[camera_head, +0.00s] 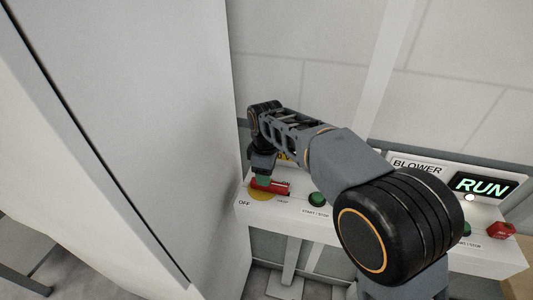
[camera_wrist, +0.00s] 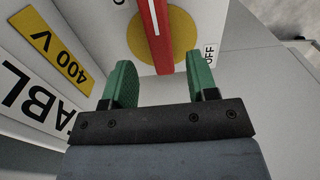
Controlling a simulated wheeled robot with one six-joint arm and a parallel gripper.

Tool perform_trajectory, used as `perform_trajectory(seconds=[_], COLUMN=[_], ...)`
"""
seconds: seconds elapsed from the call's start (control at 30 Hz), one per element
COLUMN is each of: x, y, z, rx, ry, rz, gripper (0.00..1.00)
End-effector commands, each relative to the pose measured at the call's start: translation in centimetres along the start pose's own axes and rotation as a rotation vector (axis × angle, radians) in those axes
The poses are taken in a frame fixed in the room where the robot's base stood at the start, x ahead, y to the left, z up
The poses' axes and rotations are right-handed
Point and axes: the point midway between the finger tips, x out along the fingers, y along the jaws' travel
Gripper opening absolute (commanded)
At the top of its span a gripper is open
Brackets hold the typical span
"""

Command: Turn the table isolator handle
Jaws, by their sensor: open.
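The isolator handle (camera_head: 284,187) is a red bar on a yellow disc (camera_head: 262,195), at the left end of the white control panel. In the wrist view the red handle (camera_wrist: 153,28) has a white line along it and runs nearly upright over the yellow disc (camera_wrist: 181,38). My gripper (camera_head: 262,180) is over the handle, with its green fingers (camera_wrist: 160,70) apart. The near end of the handle shows between the fingertips, with a gap on each side. I cannot tell how deep the fingers reach around it. An OFF label (camera_wrist: 210,53) is beside the disc.
A large white cabinet wall (camera_head: 140,120) stands close on the left. Along the panel are a green start/stop button (camera_head: 317,199), a BLOWER sign (camera_head: 417,166) with a lit RUN display (camera_head: 484,187), and a red block (camera_head: 500,230) at the right. A yellow 400 V label (camera_wrist: 66,67) is left of the gripper.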

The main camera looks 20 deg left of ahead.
Motion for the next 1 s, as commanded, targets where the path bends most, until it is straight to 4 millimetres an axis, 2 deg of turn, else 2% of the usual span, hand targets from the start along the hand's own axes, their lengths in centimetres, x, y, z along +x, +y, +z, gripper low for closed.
perform_trajectory(seconds=[0.2, 0.43, 0.63, 1.0], x=[-4.5, -7.7, -8.8, -8.9], y=[0.0, 0.0, 0.0, 0.0], z=[-0.1, -0.1, 0.0, 0.0], rx=[-0.001, -0.001, -0.001, -0.001], ry=[0.002, 0.001, 0.000, -0.001], rz=[0.003, 0.001, 0.000, -0.001], gripper=[0.53, 0.53, 0.53, 0.53])
